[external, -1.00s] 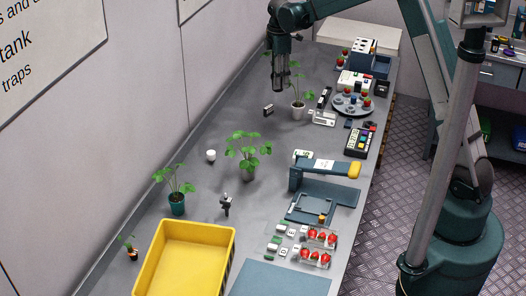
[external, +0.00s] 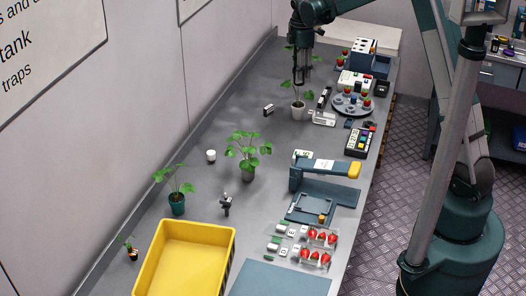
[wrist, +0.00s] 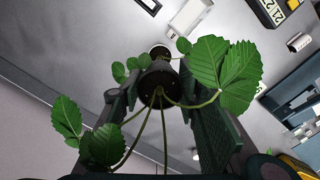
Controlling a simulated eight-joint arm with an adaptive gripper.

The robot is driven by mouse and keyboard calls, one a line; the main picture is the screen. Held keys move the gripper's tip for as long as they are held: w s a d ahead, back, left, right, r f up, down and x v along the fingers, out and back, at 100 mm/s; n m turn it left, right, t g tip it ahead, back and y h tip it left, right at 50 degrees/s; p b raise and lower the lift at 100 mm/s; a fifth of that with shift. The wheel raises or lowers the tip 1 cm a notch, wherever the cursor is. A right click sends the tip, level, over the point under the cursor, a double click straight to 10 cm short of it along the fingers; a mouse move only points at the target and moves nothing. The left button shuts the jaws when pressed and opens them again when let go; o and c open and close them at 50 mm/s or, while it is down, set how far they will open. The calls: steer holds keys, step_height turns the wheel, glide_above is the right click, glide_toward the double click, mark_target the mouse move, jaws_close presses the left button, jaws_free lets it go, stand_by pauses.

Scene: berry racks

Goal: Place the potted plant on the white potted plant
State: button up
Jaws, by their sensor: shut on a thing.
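My gripper (external: 302,78) is shut on a potted plant with a dark pot (wrist: 158,80). In the wrist view the pot sits between the fingers, its stems and broad green leaves (wrist: 226,75) reaching back towards the camera. Some leaves also show beside the gripper in the external view. The white potted plant (external: 298,112) stands upright on the bench, just below my gripper, its leaves close to the fingertips. In the wrist view part of its pot (wrist: 160,51) shows beyond the held pot. Whether the two plants touch is unclear.
A round grey tray (external: 352,104) and a white device (external: 323,118) stand close to the right of the white pot. A grey-potted plant (external: 248,172), a teal-potted plant (external: 177,206) and a yellow crate (external: 228,233) are nearer the front. The bench left of the white pot is mostly clear.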

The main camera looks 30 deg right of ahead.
steer(key=shift+f, duration=2.85)
steer(key=shift+f+p, duration=0.3)
steer(key=shift+f, duration=1.6)
steer(key=shift+f, duration=0.15)
steer(key=o, duration=0.9)
steer(key=shift+r, duration=0.2)
step_height(320, 180, up, 12)
